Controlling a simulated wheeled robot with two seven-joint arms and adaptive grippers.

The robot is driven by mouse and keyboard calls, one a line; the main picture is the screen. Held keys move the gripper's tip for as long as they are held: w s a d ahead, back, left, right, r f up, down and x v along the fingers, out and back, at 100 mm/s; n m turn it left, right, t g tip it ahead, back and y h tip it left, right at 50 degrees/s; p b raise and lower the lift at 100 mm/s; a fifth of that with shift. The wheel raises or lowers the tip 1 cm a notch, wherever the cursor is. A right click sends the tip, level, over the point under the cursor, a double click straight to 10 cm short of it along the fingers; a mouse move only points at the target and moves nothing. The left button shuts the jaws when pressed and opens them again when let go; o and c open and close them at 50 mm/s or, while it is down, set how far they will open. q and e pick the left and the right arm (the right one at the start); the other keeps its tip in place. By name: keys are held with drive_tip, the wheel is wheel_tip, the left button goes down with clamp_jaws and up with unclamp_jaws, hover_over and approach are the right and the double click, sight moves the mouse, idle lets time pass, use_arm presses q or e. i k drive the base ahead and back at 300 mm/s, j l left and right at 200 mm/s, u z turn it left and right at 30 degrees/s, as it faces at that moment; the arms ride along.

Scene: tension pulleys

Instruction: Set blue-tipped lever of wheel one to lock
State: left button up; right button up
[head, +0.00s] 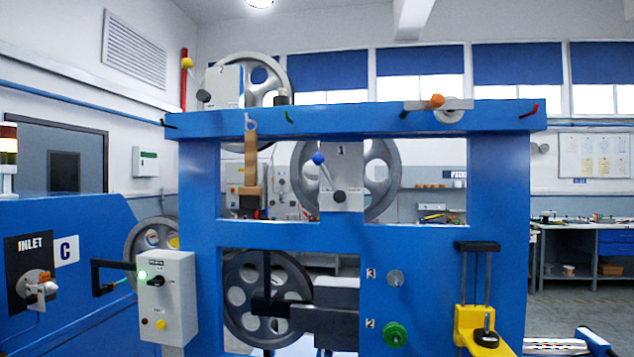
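The blue-tipped lever (319,159) stands in the middle of the head view. Its blue ball is at the top, and its thin rod slants down and right to a dark pivot (338,197). The lever is on a grey plate (342,165) marked 1, in front of a large grey spoked wheel (383,175). The lever points up and slightly left. I can read no lock marking beside it. Neither of my grippers can be made out in the head view.
A blue frame (497,190) surrounds the wheel. A wooden-handled piece (250,170) hangs left of the lever. A grey control box (168,300) stands lower left. Knobs marked 3 (395,278) and 2 (396,335) and a yellow part (480,330) are lower right.

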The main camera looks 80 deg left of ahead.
sight(339, 195)
drive_tip(key=u, duration=2.7)
